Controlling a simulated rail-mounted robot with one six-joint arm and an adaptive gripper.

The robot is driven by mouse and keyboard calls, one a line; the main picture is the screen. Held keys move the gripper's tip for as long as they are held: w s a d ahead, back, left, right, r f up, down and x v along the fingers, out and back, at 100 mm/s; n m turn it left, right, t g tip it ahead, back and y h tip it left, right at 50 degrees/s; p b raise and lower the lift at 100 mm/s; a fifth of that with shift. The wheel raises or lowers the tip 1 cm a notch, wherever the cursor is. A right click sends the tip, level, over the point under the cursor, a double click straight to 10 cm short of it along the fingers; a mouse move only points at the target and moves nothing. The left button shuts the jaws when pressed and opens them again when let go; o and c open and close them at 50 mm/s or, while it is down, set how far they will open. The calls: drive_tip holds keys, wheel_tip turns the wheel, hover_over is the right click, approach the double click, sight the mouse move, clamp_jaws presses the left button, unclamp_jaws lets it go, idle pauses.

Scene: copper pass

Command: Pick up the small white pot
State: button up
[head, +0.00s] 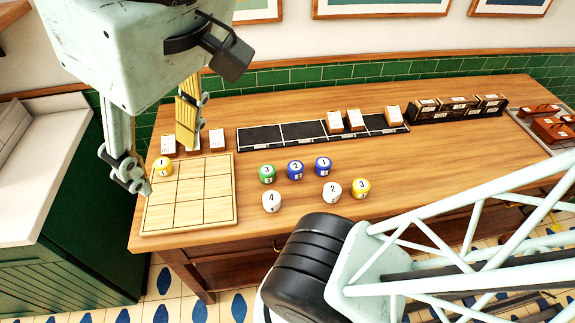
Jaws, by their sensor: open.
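Two white pots stand upright on the wooden counter: one marked 4 (271,202) and one marked 2 (332,192). They look close in size, and I cannot tell which is the small one. My gripper (165,166) is at the left, over the far-left part of the gridded wooden board (187,213). Its fingers are spread apart, on either side of a yellow pot marked 1 (162,167) in the picture. I cannot tell how high above it they are. Both white pots are well to the right of my gripper and apart from it.
Green (267,174), blue (295,170) and yellow (361,188) pots stand near the white ones, including a second blue pot (323,166). A black strip tray (283,136) with cards and a dark rack (455,109) lie behind.

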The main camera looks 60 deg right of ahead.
drive_tip(key=shift+s+f, duration=0.15)
drive_tip(key=shift+f, duration=0.1)
wheel_tip(320, 180, down, 5)
drive_tip(key=b, duration=0.5)
drive_tip(key=shift+f, duration=0.15)
drive_tip(key=shift+s, duration=0.15)
